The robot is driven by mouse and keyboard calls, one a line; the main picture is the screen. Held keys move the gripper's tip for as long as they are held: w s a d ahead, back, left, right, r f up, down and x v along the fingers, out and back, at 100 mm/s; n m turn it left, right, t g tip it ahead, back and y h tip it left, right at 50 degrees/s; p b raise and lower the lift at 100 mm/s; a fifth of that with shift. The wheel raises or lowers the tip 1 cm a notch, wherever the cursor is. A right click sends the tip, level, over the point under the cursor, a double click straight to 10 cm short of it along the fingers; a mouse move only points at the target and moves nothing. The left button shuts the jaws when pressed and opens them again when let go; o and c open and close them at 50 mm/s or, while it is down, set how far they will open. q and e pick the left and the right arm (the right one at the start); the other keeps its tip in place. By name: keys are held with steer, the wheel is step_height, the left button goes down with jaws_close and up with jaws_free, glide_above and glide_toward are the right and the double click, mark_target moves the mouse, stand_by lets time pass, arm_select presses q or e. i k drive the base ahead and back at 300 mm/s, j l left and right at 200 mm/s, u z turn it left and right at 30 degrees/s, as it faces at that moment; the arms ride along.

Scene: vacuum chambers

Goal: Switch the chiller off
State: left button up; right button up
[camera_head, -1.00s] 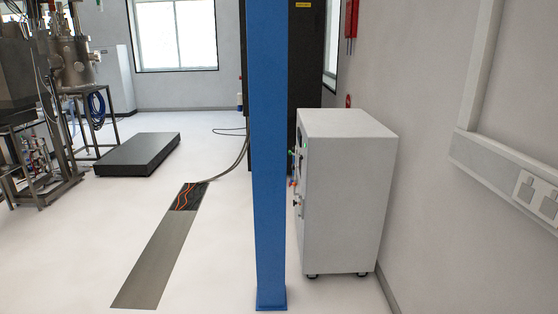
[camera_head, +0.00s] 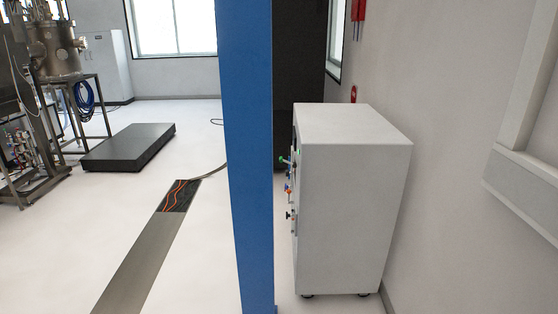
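A white box-shaped cabinet (camera_head: 352,200), which looks like the chiller, stands on the floor against the right wall. Its plain side faces me. Its front faces left and shows only edge-on, with small coloured fittings (camera_head: 289,187) and a small green spot near the top. I cannot make out a switch on it. Neither of my grippers shows in the head view.
A blue post (camera_head: 249,160) stands just left of the cabinet, with a narrow floor gap between. A floor channel (camera_head: 140,260) with orange lines and a low black platform (camera_head: 130,146) lie left. Steel vacuum equipment (camera_head: 57,62) stands far left. Open floor lies between.

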mark_target(287, 162)
steer(key=i+j+z, duration=0.1)
steer(key=i+j, duration=0.15)
steer(key=i, duration=0.35)
steer(key=i+j+z, duration=0.1)
steer(key=i+j, duration=0.15)
steer(key=i, duration=0.3)
steer(key=i+j+z, duration=0.1)
steer(key=i+j, duration=0.2)
steer(key=i, duration=0.3)
steer(key=i+j+z, duration=0.1)
steer(key=i+j, duration=0.3)
steer(key=i, duration=0.15)
